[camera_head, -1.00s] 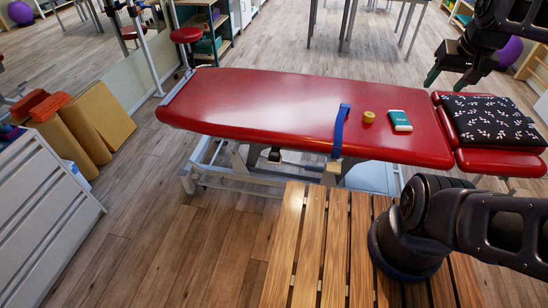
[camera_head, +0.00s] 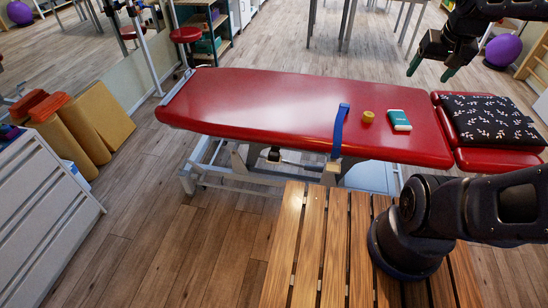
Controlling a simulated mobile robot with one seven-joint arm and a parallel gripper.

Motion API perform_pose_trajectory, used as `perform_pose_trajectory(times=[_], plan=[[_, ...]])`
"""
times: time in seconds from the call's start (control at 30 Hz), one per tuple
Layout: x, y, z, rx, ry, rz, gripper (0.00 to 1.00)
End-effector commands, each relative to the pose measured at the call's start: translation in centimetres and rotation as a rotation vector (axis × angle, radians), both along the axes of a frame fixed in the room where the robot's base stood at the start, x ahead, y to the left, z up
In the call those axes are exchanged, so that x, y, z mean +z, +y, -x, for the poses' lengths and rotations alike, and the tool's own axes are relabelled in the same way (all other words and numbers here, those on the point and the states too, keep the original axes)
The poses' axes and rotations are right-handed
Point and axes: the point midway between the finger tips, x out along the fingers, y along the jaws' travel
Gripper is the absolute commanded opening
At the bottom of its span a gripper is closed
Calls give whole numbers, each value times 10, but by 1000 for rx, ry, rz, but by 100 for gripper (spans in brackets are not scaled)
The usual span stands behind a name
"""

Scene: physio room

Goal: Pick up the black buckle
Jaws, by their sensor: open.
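A blue strap (camera_head: 340,130) lies over the near edge of the red treatment table (camera_head: 260,105) and hangs down its side.
A yellow roll (camera_head: 368,117) and a teal-and-white box (camera_head: 399,121) lie right of the strap. A patterned black cushion (camera_head: 489,119) rests on the table's right end. A slatted wooden bench (camera_head: 308,245) stands in front. A white cabinet (camera_head: 45,220) is at left.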

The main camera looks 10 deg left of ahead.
Motion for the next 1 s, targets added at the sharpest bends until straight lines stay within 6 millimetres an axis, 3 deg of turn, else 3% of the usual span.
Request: perform_pose_trajectory(times=[0.53, 1.0], plan=[[-47, 91, -111, 18, 117, -61, 73], [-130, 198, -176, 20, 214, -68, 73]])
